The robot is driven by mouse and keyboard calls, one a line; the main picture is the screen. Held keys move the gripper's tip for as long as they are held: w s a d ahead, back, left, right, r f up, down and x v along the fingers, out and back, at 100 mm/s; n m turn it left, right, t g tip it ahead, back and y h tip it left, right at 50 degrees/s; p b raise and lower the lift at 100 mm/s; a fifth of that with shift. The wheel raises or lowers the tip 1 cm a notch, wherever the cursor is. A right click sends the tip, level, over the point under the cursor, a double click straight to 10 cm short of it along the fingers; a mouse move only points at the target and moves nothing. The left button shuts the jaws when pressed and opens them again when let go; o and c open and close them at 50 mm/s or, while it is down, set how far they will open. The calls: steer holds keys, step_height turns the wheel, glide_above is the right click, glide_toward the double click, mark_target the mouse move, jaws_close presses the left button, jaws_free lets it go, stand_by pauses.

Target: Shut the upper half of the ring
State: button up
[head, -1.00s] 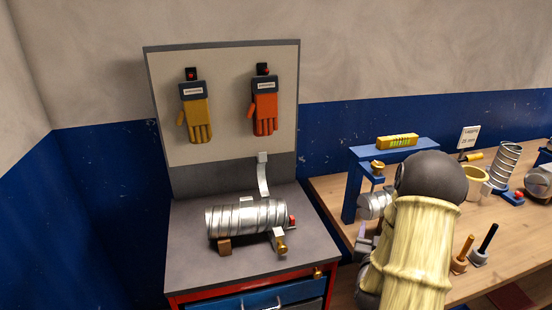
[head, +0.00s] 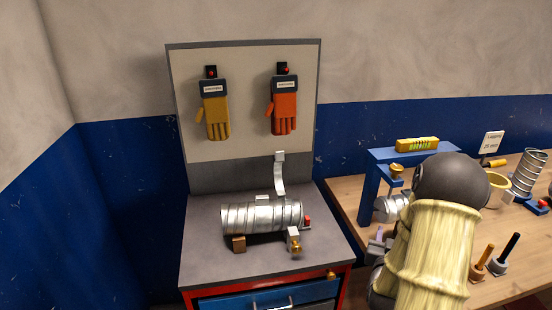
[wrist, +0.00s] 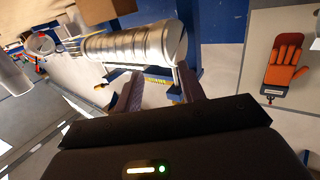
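A silver spiral duct (head: 262,216) lies across a grey cabinet top in the head view. The ring's upper half (head: 279,176) stands up open behind the duct, a curved silver strip with a block at its top. A silver lug with a brass knob (head: 296,246) shows at the duct's front right, with a red part (head: 307,221) at its right end. My gripper is hidden behind my arm in the head view. In the wrist view my gripper (wrist: 160,90) has its two dark fingers apart, with nothing between them. A spiral cylinder (wrist: 130,43) lies beyond the fingers.
A blue stand (head: 370,185) with a yellow level (head: 417,144) on top stands on the wooden bench beside my arm. Two gloves, yellow (head: 215,117) and orange (head: 283,110), hang on the back panel. Upright handles (head: 486,255) stand at the bench front. The grey top (head: 205,262) is clear around the duct.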

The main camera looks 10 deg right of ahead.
steer(key=a+f+n+g+y, duration=0.2)
steer(key=a+n+g+y, duration=0.4)
steer(key=a, duration=0.9)
steer(key=s+a+g+y, duration=0.1)
steer(key=s+a+g, duration=0.2)
steer(key=s, duration=0.4)
steer(key=s+a+r+g+y, duration=0.1)
steer(key=s+a+g+y, duration=0.1)
steer(key=s+a, duration=0.4)
steer(key=shift+s+a+g, duration=0.25)
steer(key=shift+s+g, duration=0.35)
steer(key=shift+g, duration=0.1)
